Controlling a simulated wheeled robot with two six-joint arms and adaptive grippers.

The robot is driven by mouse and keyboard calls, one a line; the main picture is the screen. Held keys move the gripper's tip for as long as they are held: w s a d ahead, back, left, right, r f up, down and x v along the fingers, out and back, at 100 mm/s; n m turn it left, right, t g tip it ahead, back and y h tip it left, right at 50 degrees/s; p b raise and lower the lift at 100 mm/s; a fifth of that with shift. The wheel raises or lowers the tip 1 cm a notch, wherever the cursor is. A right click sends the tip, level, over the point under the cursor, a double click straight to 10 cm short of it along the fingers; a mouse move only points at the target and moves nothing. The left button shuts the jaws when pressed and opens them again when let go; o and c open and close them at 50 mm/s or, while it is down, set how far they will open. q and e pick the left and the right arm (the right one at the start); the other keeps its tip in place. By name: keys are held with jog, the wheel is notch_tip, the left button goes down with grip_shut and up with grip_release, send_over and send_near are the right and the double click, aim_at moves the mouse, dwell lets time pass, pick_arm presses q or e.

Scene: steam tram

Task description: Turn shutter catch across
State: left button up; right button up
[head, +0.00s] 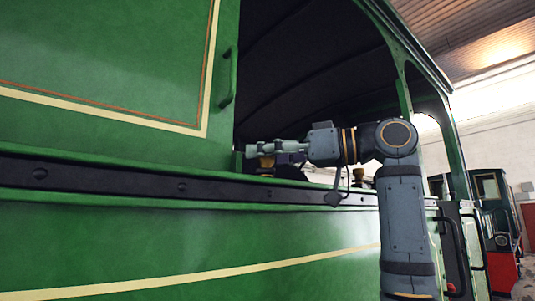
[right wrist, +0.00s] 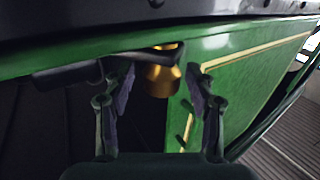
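The catch appears to be the small brass piece (right wrist: 158,82) with a dark arm at its top, in the right wrist view. It sits by the green ledge, between the fingers of my right gripper (right wrist: 160,88). The fingers are apart, with a visible gap on each side of the brass. In the head view my right gripper (head: 262,152) reaches level to the left over the sill, and a bit of brass (head: 265,163) shows just below it. The green shutter panel (head: 110,60) with cream and orange lines is at the left. My left gripper is out of view.
A dark handle (head: 230,80) stands on the panel's edge beside the dark cab opening (head: 310,70). A black riveted rail (head: 120,182) runs below the sill. Green posts (head: 402,95) bound the opening at right. Another engine (head: 490,205) stands far right.

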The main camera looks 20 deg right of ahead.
jog(key=shift+a, duration=0.15)
jog(key=shift+c, duration=1.1)
jog(key=shift+w+a, duration=0.1)
jog(key=shift+c, duration=1.1)
jog(key=c, duration=0.6)
jog(key=shift+r+n+g+y+p, duration=0.15)
jog(key=shift+n+g+y+p, duration=0.4)
jog(key=shift+g+p, duration=0.2)
jog(key=n+g+y+p, duration=0.2)
jog(key=n+g+p, duration=0.1)
jog(key=g, duration=0.1)
jog(key=shift+r, duration=0.15)
jog(key=shift+n+g+y+p, duration=0.25)
jog(key=shift+n+g+p, duration=0.3)
jog(key=shift+g, duration=0.5)
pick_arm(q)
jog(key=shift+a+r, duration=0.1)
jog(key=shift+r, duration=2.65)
pick_arm(e)
jog(key=shift+f+n+g, duration=0.2)
jog(key=shift+n+g, duration=0.8)
jog(key=shift+g, duration=0.4)
